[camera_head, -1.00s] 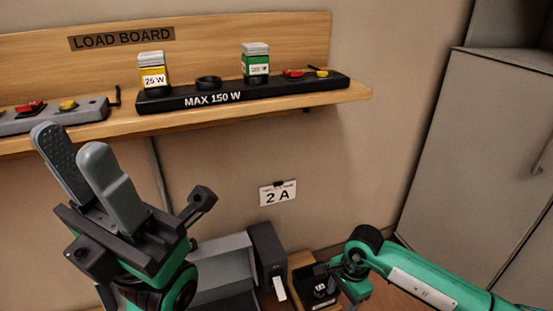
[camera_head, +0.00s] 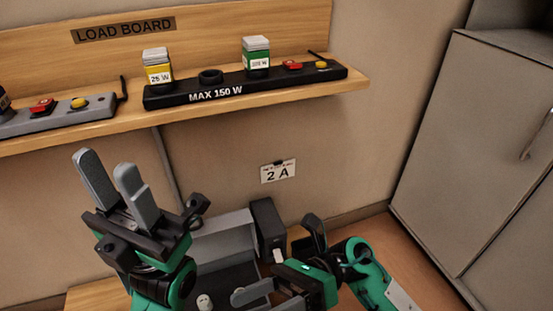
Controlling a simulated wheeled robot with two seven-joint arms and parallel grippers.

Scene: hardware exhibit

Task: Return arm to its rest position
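My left gripper (camera_head: 107,166) points up at the lower left, below the shelf. Its two grey fingers stand apart with nothing between them. My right gripper (camera_head: 270,296) is low in the middle of the view, its arm coming in from the lower right. Its grey finger parts show at the bottom edge, partly cut off, and I cannot tell their opening. Neither gripper touches the load board shelf (camera_head: 240,101).
A black power strip (camera_head: 215,94) marked MAX 150 W carries a yellow 25 W block (camera_head: 158,74) and a green block (camera_head: 256,62). A grey strip (camera_head: 62,116) sits left. A cabinet (camera_head: 470,150) is at right.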

